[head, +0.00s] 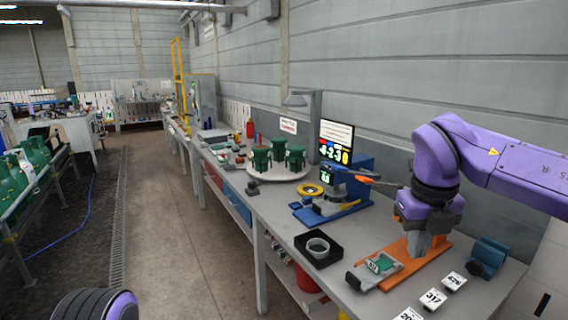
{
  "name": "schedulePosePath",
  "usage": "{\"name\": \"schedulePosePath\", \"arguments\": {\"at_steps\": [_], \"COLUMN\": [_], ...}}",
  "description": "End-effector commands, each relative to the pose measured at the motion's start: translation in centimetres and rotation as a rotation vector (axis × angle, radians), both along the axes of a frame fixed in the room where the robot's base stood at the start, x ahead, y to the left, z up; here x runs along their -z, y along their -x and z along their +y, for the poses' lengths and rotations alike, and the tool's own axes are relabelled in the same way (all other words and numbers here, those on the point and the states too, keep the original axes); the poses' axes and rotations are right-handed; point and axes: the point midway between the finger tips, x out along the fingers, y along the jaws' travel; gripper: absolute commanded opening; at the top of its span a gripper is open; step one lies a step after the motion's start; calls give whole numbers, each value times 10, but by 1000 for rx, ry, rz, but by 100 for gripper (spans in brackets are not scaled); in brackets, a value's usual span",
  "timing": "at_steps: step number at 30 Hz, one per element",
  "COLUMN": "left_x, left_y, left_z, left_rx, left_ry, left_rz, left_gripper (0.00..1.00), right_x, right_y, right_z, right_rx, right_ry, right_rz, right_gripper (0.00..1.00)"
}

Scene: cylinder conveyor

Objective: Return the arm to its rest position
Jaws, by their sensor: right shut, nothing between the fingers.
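My right arm, purple and black, comes in from the right and bends down over the workbench (272,205). My right gripper (420,243) points down at its end, shut, with nothing seen held in it. It hangs over or in front of an orange base plate (432,256); I cannot tell whether it touches. A purple and black part of me shows at the bottom left edge. My left gripper is not in view.
Near the right gripper are a grey fixture with a green display (378,268), a blue block (487,256), number cards (433,298) and a black tray with a ring (318,248). A blue machine (357,178) stands behind. Green cylinders (295,157) stand on a round plate. The aisle floor (180,230) is clear.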

Motion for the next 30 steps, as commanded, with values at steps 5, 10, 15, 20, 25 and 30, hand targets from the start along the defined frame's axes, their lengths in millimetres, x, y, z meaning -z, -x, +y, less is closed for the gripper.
{"name": "schedulePosePath", "arguments": {"at_steps": [5,10,15,20,25,30], "left_x": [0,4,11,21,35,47], "left_y": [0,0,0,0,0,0], "left_z": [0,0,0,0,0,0], "left_rx": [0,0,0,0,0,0], "left_ry": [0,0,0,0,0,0], "left_rz": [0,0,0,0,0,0], "left_gripper": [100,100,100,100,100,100], "right_x": [16,52,116,208,330,433], "right_y": [-24,-49,-66,-65,-21,59], "right_z": [-13,-28,-35,-29,-16,-13], "right_rx": [-76,-211,-446,-814,-1325,-1787], "right_ry": [160,395,658,891,1016,972], "right_rz": [-118,-210,-241,-214,-126,-10], "right_gripper": [0,0,0,0,0,0]}}
